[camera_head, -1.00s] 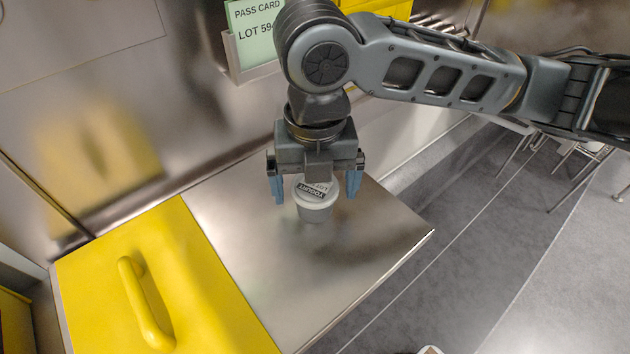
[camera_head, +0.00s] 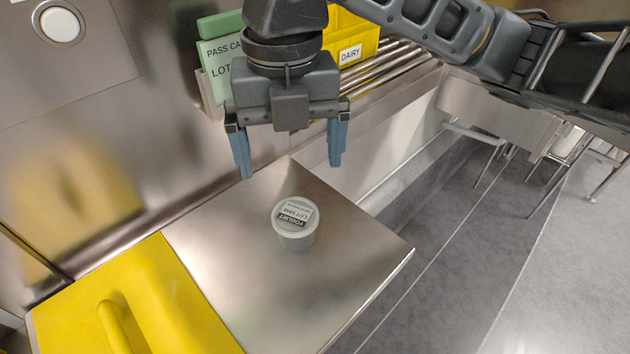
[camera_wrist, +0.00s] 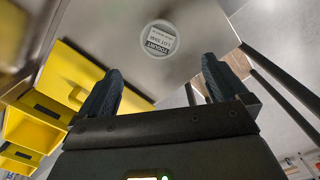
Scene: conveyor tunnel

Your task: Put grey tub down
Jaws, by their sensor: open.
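The grey tub (camera_head: 296,226) stands upright on the bare steel shelf (camera_head: 240,265), its lid label reading YOGURT and LOT. My gripper (camera_head: 292,160) is open and empty, above and behind the tub in the head view, clear of it. In the wrist view the tub's lid (camera_wrist: 159,40) shows beyond and between the two blue fingers (camera_wrist: 158,90), with nothing held.
A yellow lid or panel with a handle (camera_head: 130,300) lies left of the tub. Behind are a green pass card (camera_head: 216,62) in a holder and a yellow DAIRY bin (camera_head: 352,42) by rollers. The shelf's right edge drops to the floor.

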